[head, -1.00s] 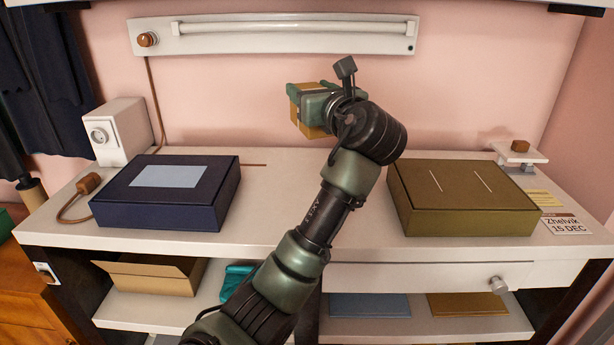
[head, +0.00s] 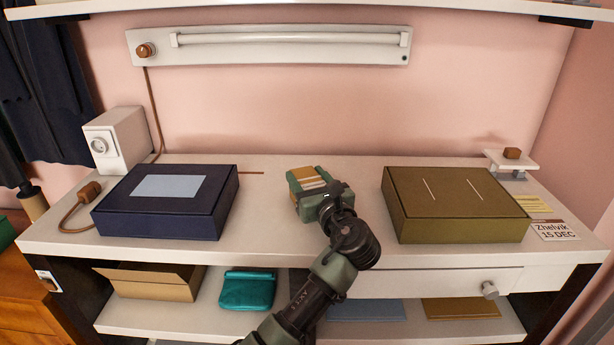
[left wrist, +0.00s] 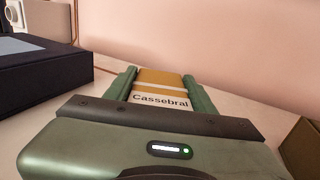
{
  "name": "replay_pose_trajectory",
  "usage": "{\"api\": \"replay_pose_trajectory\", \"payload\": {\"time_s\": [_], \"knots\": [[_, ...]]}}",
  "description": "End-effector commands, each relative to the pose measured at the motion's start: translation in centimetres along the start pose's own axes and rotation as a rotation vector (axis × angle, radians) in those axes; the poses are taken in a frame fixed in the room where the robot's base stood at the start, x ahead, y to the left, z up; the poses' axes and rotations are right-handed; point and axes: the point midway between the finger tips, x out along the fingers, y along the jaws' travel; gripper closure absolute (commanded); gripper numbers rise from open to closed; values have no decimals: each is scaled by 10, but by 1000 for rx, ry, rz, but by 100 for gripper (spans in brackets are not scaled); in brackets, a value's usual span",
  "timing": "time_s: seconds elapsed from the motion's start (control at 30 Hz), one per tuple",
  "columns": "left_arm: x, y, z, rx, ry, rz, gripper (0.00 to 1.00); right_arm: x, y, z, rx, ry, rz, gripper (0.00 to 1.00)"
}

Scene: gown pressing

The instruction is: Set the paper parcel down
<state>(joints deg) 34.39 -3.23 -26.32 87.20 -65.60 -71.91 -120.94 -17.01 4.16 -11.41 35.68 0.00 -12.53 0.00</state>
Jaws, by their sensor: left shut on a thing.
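The paper parcel (head: 309,179) is small and ochre with a pale band. In the left wrist view the parcel (left wrist: 160,88) shows a white label reading "Cassebral". My left gripper (head: 308,183) is shut on it, with one green finger on each side. The parcel is low at the worktop (head: 270,220), between the navy box and the olive box. I cannot tell whether its underside touches the surface. My right gripper is not in view.
A navy box (head: 200,222) with a pale blue panel stands to the left. An olive box (head: 460,222) stands to the right. A white timer-like unit (head: 122,137) and a corded brown plug (head: 90,190) are at the far left. The worktop between the boxes is otherwise clear.

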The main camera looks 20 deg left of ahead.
Motion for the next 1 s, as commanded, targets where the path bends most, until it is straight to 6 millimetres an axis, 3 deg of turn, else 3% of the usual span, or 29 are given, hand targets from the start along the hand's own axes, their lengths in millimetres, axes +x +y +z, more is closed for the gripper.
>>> {"api": "replay_pose_trajectory", "payload": {"time_s": [0.33, 0.37, 0.4, 0.8, 1.0], "knots": [[0, 0, -2, -1, -2, 0, 99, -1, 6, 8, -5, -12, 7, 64], [0, 0, -2, -1, -1, 0, 37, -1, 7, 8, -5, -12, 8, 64], [0, 0, -2, -1, -1, 0, 26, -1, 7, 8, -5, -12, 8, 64], [-2, 0, 1, -1, 0, -1, 24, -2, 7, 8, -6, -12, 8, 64], [-34, 0, 5, -2, 2, -3, 24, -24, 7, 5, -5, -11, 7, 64]]}}
